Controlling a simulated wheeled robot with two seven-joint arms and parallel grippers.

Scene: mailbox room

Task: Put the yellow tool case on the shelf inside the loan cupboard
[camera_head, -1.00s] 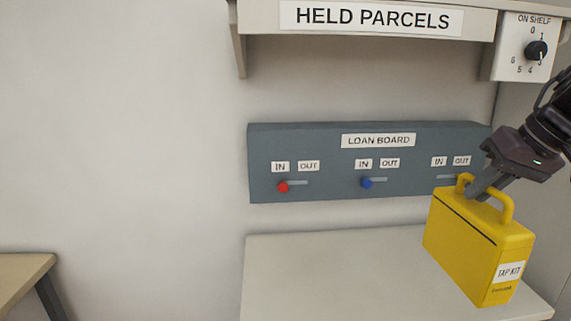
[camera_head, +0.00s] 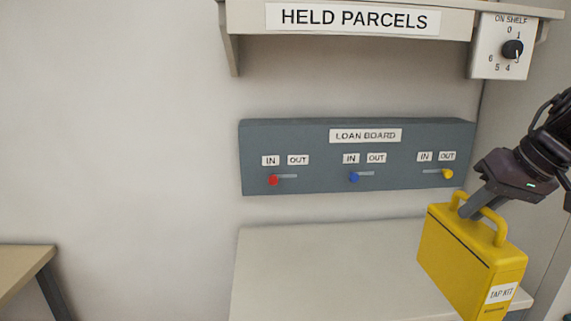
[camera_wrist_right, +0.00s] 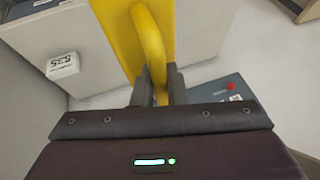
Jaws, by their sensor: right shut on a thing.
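The yellow tool case (camera_head: 470,255) with a "TAP KIT" label hangs upright at the right of the head view, its lower end cut off by the frame. My right gripper (camera_head: 470,207) is shut on the case's handle, with the case hanging below it in front of a pale tabletop. In the right wrist view the handle (camera_wrist_right: 150,50) runs between the two fingers (camera_wrist_right: 158,88). The loan cupboard and its shelf cannot be made out in these frames. My left gripper is not in view.
A grey loan board (camera_head: 355,155) with red, blue and yellow sliders is on the wall. A "HELD PARCELS" shelf (camera_head: 350,20) and a dial box (camera_head: 502,45) are above it. The pale tabletop (camera_head: 320,270) is bare. Another table (camera_head: 22,265) stands at far left.

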